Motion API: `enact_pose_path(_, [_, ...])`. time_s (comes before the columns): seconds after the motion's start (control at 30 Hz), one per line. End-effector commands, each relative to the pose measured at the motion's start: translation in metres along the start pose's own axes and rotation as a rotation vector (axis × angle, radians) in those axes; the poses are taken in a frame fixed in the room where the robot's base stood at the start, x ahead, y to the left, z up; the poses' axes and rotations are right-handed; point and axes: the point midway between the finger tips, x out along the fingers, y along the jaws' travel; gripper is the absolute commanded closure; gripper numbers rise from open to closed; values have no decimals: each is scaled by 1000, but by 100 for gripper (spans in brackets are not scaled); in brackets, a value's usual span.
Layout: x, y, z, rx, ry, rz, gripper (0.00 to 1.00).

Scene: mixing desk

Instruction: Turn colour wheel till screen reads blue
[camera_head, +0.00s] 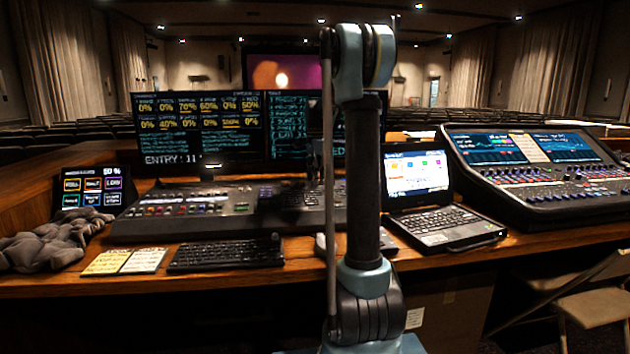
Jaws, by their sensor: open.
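A wide dark monitor (228,140) stands behind the lighting console (190,212). It shows yellow percentages, cyan text and "ENTRY: 11"; I cannot read a colour name on it. The console has rows of small keys and lit buttons. I cannot make out a colour wheel on it; its right part is partly hidden behind my arm. A large screen (262,72) at the back of the hall glows purple and orange. My arm rises through the middle of the view and hides part of the monitor. I cannot make out my gripper.
A keyboard (226,254), a paper sheet (125,262), dark cloth (50,246) and small touch panel (92,188) are on the left. An open laptop (448,229) and second mixing desk (545,180) are on the right.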

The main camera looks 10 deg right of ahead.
Motion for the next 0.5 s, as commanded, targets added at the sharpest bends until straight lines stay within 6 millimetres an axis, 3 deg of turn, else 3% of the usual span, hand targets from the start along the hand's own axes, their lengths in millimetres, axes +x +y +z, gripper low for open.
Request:
enact_pose_path(0.37, [5, 0, 0, 0, 0, 0, 51])
enact_pose_path(0.5, [5, 0, 0, 0, 0, 0, 81])
